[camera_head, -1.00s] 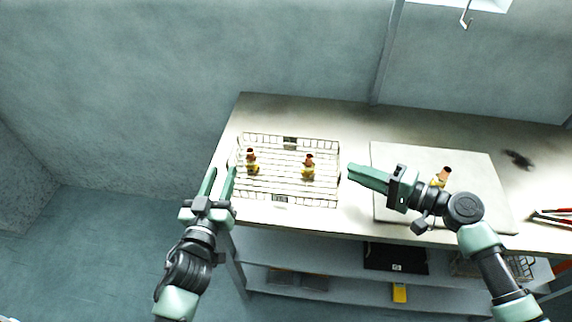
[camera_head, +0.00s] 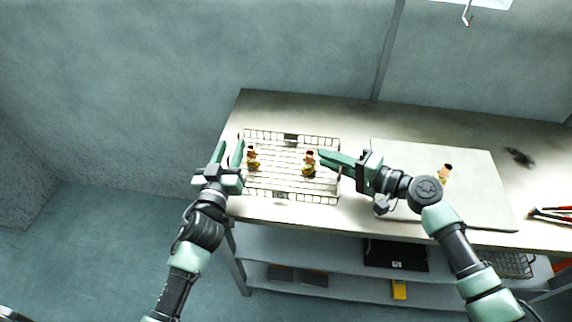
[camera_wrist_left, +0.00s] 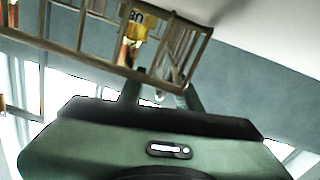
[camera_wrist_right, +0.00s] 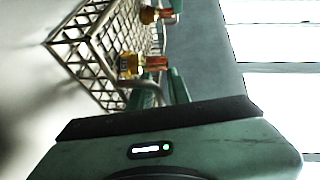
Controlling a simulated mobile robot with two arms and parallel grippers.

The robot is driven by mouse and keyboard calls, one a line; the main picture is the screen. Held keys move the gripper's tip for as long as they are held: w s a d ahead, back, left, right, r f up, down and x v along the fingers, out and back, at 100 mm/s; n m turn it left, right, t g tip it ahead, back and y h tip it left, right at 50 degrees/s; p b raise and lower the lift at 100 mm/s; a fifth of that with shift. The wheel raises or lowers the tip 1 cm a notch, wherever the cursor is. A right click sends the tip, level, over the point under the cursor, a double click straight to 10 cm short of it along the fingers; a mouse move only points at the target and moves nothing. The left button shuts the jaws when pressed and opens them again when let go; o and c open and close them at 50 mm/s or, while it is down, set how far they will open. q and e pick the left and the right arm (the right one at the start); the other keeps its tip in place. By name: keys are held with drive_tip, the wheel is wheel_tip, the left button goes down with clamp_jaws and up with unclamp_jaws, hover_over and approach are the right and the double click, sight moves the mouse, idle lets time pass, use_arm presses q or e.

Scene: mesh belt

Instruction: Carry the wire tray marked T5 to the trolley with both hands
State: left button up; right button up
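The wire tray (camera_head: 290,198) lies on the bench with two small yellow-and-brown fittings (camera_head: 308,163) (camera_head: 252,158) in it. A dark tag sits on its far wall; I cannot read a T5 mark. My left gripper (camera_head: 229,147) is at the tray's left end with its fingers apart. In the left wrist view the tray's wire wall (camera_wrist_left: 185,45) is just ahead, with a handle loop near the fingers. My right gripper (camera_head: 325,158) is at the tray's right end. In the right wrist view its fingers are apart, near a handle loop. The trolley is not identifiable.
A pale board (camera_head: 470,192) with another fitting (camera_head: 445,173) lies right of the tray. Red-handled tools (camera_head: 550,214) and a dark smudge (camera_head: 520,157) are further right. Shelves below hold a black box (camera_head: 395,255) and a wire basket (camera_head: 510,264). Floor at left is clear.

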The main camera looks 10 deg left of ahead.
use_arm(q)
drive_tip(key=c, duration=0.3)
use_arm(e)
drive_tip(key=c, duration=0.4)
use_arm(q)
clamp_jaws()
idle(0.7)
drive_tip(key=shift+r, duration=0.1)
